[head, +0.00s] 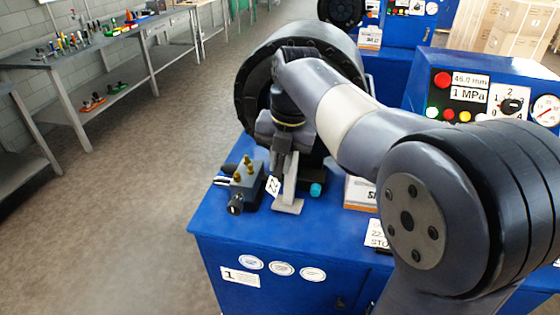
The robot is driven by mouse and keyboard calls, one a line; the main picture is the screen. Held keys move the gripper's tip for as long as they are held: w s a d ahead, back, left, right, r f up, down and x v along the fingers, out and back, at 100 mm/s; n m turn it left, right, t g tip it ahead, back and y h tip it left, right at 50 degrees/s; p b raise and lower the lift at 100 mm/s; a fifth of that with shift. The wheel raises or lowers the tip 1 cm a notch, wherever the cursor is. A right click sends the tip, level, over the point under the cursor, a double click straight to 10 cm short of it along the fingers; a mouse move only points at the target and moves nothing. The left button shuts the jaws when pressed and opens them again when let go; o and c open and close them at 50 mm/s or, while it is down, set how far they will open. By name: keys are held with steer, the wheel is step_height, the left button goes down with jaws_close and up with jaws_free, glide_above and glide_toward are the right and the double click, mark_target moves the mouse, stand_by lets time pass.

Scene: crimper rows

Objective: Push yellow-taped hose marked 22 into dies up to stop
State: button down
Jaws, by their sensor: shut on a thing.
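The crimper's big black round head (252,88) stands at the back of the nearest blue machine. My arm covers much of its front, and the dies inside are hidden. A tilted white tag marked 22 (273,185) shows just below and left of the gripper. I cannot make out the yellow tape, the hose's end or how deep it sits.
A box (360,193) and a control panel (470,100) are at right. A tool bench (60,62) is far left; the floor between is clear.

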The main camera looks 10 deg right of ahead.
steer(key=shift+w+d+r+p, duration=0.1)
steer(key=shift+w+d+p, duration=0.2)
steer(key=shift+w, duration=0.35)
steer(key=shift+w+d+p, duration=0.1)
steer(key=shift+w+p, duration=0.25)
steer(key=shift+w, duration=0.25)
steer(key=shift+r+g+p, duration=0.3)
steer(key=shift+r+p, duration=0.05)
steer(key=shift+p, duration=0.65)
steer(key=shift+c, duration=0.4)
jaws_free()
step_height(320, 180, up, 7)
steer(key=p, duration=0.6)
steer(key=shift+s+d, duration=0.25)
steer(key=shift+d, duration=0.2)
